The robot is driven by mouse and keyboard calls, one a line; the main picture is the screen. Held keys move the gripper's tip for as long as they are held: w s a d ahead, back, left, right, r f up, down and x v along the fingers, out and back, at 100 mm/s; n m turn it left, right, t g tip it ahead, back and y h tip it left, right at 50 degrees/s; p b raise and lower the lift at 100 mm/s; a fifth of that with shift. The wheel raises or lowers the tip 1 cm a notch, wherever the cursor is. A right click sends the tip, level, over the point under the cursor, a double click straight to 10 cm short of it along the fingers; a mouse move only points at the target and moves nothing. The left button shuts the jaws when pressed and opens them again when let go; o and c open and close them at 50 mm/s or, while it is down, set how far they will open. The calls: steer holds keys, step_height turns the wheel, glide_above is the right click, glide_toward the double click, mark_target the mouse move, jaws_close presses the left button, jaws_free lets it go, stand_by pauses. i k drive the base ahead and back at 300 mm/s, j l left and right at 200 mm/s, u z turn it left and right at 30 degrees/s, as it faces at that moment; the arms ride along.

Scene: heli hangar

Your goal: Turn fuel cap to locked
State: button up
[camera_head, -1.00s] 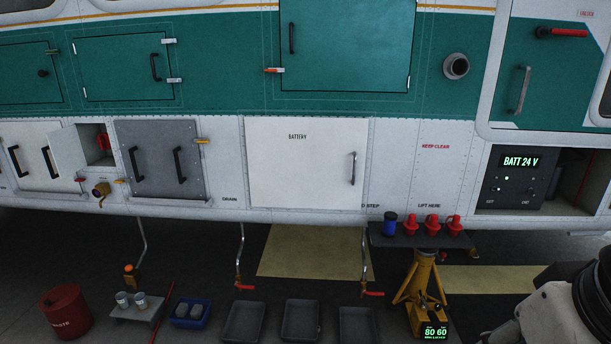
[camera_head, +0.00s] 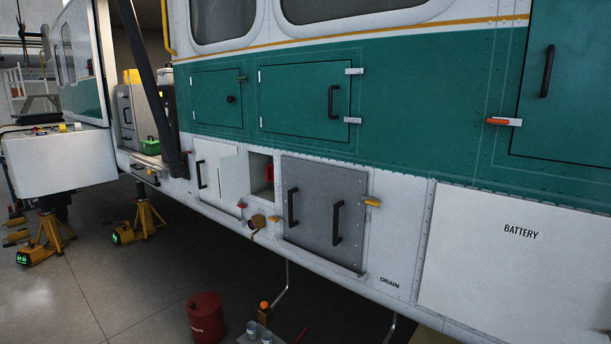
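A small open recess (camera_head: 253,193) sits low in the white side panel of the helicopter, with its white door (camera_head: 234,178) swung open to the left. A red part (camera_head: 268,173) shows inside at the right; it looks like the fuel cap, but the recess edge partly hides it and its lock position cannot be read. Just below the recess is a brass-coloured fitting (camera_head: 258,221), with a small red handle (camera_head: 242,205) to its left. My gripper is not in view.
Right of the recess is a grey two-handled panel (camera_head: 324,214). A red waste bin (camera_head: 206,318) and a low stand with cups (camera_head: 258,335) are on the floor below. Open floor (camera_head: 130,290) lies front left.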

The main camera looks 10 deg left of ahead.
mark_target(269, 168)
steer(key=i+l+u, duration=0.2)
steer(key=u, duration=0.15)
steer(key=i+l+u, duration=0.75)
steer(key=i+j+z, duration=0.15)
steer(key=i+j, duration=1.2)
steer(key=j, duration=0.1)
